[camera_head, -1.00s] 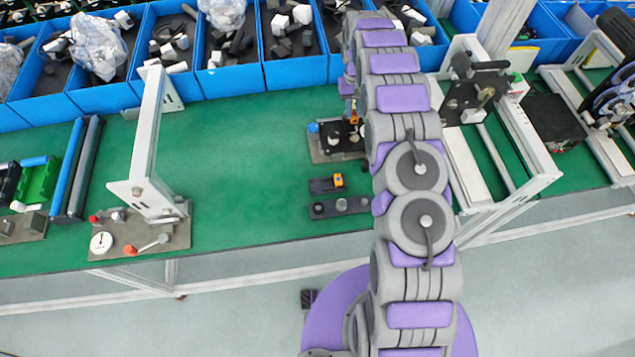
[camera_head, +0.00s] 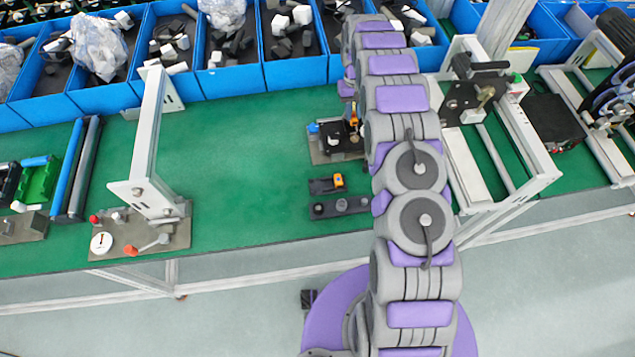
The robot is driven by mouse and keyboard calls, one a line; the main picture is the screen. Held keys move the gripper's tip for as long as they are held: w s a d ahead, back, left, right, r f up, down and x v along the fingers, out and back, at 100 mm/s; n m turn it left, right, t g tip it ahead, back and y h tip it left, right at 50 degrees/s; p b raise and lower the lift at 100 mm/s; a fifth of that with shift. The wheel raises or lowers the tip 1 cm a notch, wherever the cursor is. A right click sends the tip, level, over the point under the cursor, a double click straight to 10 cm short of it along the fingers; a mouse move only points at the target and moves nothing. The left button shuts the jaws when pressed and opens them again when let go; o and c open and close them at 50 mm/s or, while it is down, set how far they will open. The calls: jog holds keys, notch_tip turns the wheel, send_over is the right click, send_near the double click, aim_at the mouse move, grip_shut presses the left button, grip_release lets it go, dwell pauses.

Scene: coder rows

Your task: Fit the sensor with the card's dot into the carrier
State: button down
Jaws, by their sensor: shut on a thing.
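My gripper (camera_head: 353,112) is at the far end of my arm, mostly hidden behind it. It is over a brown base plate (camera_head: 320,157) with a black block (camera_head: 331,134) that looks like the carrier. A small orange and dark piece, seemingly a sensor, is at its fingertips. Contact with the block cannot be made out. Another orange and black sensor (camera_head: 338,181) sits on a dark rack (camera_head: 320,187) nearer me. Grey round pieces (camera_head: 341,205) stand on the rack's front row. I cannot make out the card or its dot.
Blue bins (camera_head: 290,70) of parts line the back. A white frame (camera_head: 150,140) stands on a plate with a lever at left. A larger white frame (camera_head: 515,130) stands right of my arm. The green mat (camera_head: 240,150) between is clear.

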aim_at(353, 114)
jog(key=shift+f, duration=0.15)
jog(key=shift+x, duration=0.9)
jog(key=shift+w+f, duration=0.2)
jog(key=shift+f, duration=0.5)
dwell(1.0)
jog(key=c, duration=0.9)
grip_release()
jog(key=shift+r, duration=0.1)
jog(key=p+v, duration=0.1)
jog(key=v, duration=1.6)
jog(key=shift+p, duration=0.3)
